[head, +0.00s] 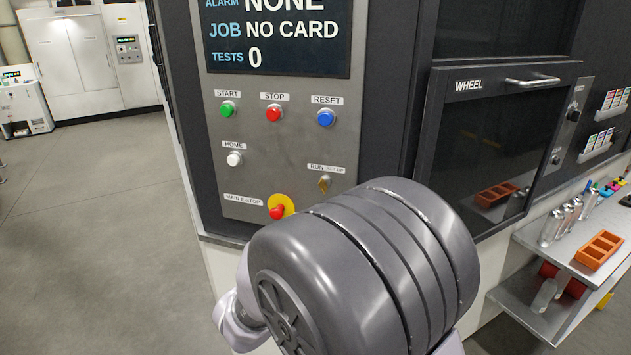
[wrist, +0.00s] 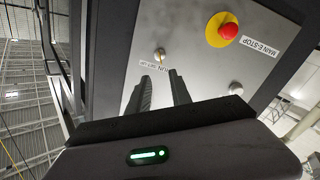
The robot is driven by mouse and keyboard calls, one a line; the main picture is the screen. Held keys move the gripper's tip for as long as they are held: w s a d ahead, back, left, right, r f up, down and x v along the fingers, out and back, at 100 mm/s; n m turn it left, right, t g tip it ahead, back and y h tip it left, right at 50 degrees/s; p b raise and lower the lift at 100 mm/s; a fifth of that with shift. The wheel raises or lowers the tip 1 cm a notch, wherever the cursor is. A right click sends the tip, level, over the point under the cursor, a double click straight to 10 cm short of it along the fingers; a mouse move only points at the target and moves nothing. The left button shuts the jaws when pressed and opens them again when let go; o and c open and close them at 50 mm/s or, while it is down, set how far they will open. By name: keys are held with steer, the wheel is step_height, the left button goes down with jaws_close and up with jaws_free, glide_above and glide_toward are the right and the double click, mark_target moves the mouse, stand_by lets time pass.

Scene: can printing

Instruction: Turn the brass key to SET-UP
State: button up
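The brass key (head: 324,184) sits in its switch on the grey control panel, just under the RUN / SET-UP label (head: 326,168). It looks roughly upright in the head view, but it is too small to tell which word it points to. In the wrist view the key (wrist: 160,53) shows beyond my fingertips, in line with the gap between them. My gripper (wrist: 162,78) is open and empty, with both dark fingers apart and not touching the key. In the head view my gripper is hidden behind my big grey arm joint.
The red main e-stop on its yellow disc (head: 280,208) is left of and below the key; it also shows in the wrist view (wrist: 223,30). The white HOME button (head: 234,159) and green, red and blue buttons are near. A shelf (head: 535,243) with cans stands at right.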

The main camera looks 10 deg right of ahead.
mark_target(321, 188)
steer(key=p+x, duration=0.1)
steer(key=x, duration=1.3)
steer(key=shift+a, duration=0.1)
jaws_close()
stand_by(0.7)
